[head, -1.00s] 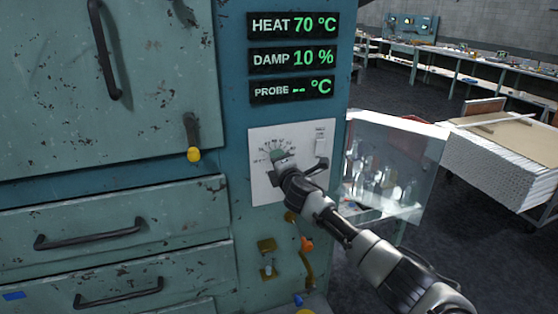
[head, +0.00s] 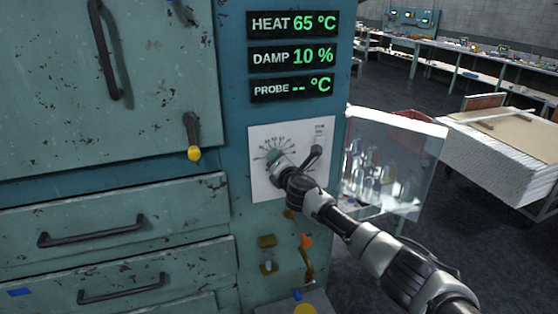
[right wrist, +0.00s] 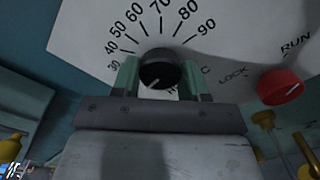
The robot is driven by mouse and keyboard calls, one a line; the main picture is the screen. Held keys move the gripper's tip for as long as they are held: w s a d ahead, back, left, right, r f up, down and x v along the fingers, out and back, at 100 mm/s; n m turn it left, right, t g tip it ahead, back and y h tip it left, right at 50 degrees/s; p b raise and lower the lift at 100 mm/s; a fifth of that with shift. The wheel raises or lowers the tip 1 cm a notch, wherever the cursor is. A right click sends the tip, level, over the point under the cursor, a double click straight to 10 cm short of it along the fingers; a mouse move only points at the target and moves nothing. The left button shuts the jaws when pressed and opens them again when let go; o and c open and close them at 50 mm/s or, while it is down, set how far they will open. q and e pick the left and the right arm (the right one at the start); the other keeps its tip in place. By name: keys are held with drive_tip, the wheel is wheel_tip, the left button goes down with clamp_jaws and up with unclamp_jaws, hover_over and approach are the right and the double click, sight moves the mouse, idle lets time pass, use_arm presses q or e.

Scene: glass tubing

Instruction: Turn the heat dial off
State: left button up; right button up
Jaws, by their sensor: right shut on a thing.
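The heat dial (right wrist: 158,66) is a round black knob on a white panel (head: 258,185) with a printed scale from 30 to 90. A small white mark shows on the knob's face, toward its lower left. My right gripper (head: 274,160) is at the dial and hides most of it in the head view. In the right wrist view my right gripper (right wrist: 160,78) has its green fingers on both sides of the knob, shut on it. The HEAT display (head: 293,24) reads 65 °C. My left gripper is not in view.
A red knob (right wrist: 284,87) labelled LOCK and RUN sits to the right of the dial. The DAMP display (head: 292,56) reads 10 %, and the PROBE display (head: 291,88) shows dashes. A clear panel (head: 395,160) stands right of the cabinet. Drawers with handles (head: 92,231) are at left.

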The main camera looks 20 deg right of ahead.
drive_tip(key=shift+f, duration=0.15)
drive_tip(key=o, duration=0.9)
drive_tip(key=shift+s, duration=0.1)
drive_tip(key=s, duration=0.5)
drive_tip(key=s+b, duration=0.1)
drive_tip(key=s, duration=0.4)
drive_tip(key=shift+s+d, duration=0.2)
drive_tip(key=shift+s, duration=0.1)
